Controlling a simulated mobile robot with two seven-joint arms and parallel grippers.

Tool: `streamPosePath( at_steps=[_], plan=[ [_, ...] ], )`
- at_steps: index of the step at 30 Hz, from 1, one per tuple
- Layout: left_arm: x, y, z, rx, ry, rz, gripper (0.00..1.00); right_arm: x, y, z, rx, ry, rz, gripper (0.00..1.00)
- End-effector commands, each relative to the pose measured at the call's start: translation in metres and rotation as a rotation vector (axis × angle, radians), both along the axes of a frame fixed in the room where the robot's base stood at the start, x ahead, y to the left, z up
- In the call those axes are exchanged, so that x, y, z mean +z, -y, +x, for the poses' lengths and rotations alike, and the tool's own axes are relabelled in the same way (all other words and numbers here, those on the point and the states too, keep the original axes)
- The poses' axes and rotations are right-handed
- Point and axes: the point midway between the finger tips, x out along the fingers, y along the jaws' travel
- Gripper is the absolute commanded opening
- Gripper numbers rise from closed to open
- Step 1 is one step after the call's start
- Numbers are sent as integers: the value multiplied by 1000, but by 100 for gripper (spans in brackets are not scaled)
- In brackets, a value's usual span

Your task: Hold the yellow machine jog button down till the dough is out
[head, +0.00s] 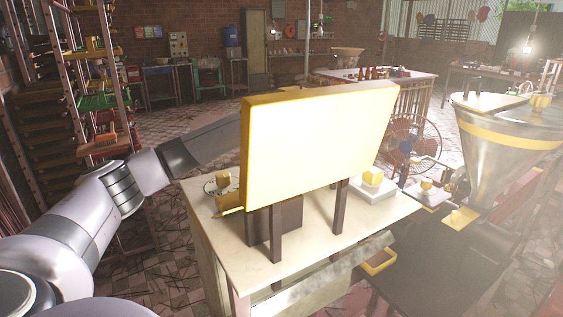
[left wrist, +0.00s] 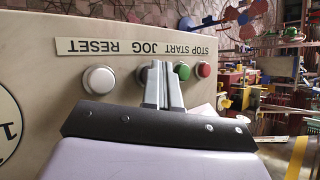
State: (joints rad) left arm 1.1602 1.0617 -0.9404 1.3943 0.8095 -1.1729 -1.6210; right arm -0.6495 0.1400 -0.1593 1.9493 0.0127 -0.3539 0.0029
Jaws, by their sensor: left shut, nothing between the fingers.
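In the left wrist view, a pale panel carries an upside-down label strip (left wrist: 131,48) reading STOP, START, JOG, RESET. In the head view my left arm passes behind a large yellow board (head: 315,145) on dark legs, and the gripper is hidden there. I cannot make out any dough. My right gripper is not in view.
A white button (left wrist: 99,80) sits left of the fingers, and green (left wrist: 182,70) and red (left wrist: 204,69) buttons sit close on the right. The board stands on a pale table (head: 355,220). A metal hopper (head: 505,165) and a fan (head: 412,142) are at the right.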

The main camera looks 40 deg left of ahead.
Motion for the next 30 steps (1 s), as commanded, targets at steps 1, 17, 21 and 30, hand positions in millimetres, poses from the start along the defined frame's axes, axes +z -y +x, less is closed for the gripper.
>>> streamPosePath(
  at_steps=[1,17,21,30],
  plan=[
    [-1,0,0,0,-3,0,0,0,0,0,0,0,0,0],
    [3,0,0,0,-1,-1,0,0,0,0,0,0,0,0],
    [11,0,0,0,-1,1,0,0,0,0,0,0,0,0],
    [19,0,0,1,-1,0,0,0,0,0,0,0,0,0]
  ],
)
